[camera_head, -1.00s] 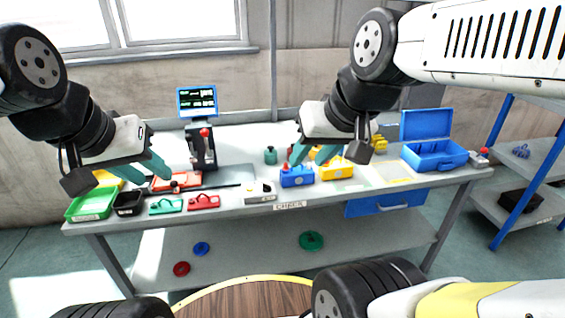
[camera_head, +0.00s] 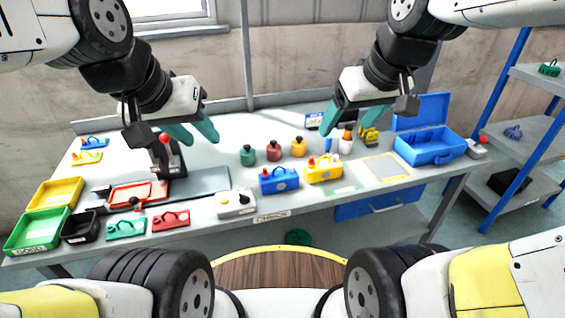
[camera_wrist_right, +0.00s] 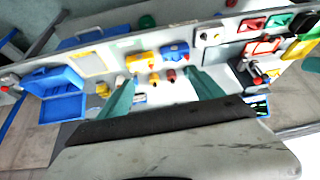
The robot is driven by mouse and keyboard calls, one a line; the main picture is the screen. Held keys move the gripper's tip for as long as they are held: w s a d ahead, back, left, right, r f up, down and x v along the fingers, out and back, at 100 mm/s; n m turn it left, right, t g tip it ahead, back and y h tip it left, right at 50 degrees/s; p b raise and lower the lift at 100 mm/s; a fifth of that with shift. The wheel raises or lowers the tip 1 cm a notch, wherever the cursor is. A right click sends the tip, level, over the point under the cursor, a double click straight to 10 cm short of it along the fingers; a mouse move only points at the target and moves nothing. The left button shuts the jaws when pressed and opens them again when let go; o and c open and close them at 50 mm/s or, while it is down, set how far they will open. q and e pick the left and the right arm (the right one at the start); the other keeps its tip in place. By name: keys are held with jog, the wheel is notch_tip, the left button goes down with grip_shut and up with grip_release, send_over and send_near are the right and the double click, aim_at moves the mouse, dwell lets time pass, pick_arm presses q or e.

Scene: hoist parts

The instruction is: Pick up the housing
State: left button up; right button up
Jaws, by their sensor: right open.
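No part is marked as the housing. Two box-shaped parts at the table's middle look like candidates: a blue one (camera_head: 280,181) with a red knob, and a yellow one (camera_head: 324,170) to its right. Both also show in the right wrist view, the yellow (camera_wrist_right: 142,62) and the blue (camera_wrist_right: 174,52). My left gripper (camera_head: 194,133) is raised above the back left of the table, with its fingers apart and nothing between them. My right gripper (camera_head: 352,117) is open and empty, above the back of the table behind the yellow part; its fingers (camera_wrist_right: 163,94) are spread in the wrist view.
Green, red and yellow small pots (camera_head: 273,151) stand behind the boxes. An open blue toolbox (camera_head: 430,147) is at the right. Green (camera_head: 37,232), yellow and black bins sit at the left, near a red tray (camera_head: 138,194) and flat parts. A grey control box (camera_head: 236,204) is at the front edge.

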jog(key=w+a+f+n+g, duration=0.2)
jog(key=w+a+f+n, duration=0.15)
jog(key=w+n, duration=0.4)
jog(key=n+g+h, duration=0.2)
jog(key=n+g, duration=0.1)
jog(key=n, duration=0.7)
send_over(285, 173)
jog(key=f, duration=2.1)
jog(key=shift+w+d+f, duration=0.15)
jog(key=shift+w+f, duration=0.1)
jog(key=shift+f, duration=0.1)
notch_tip(285, 173, down, 8)
jog(key=shift+r, duration=0.15)
jog(key=shift+c, duration=0.5)
grip_shut()
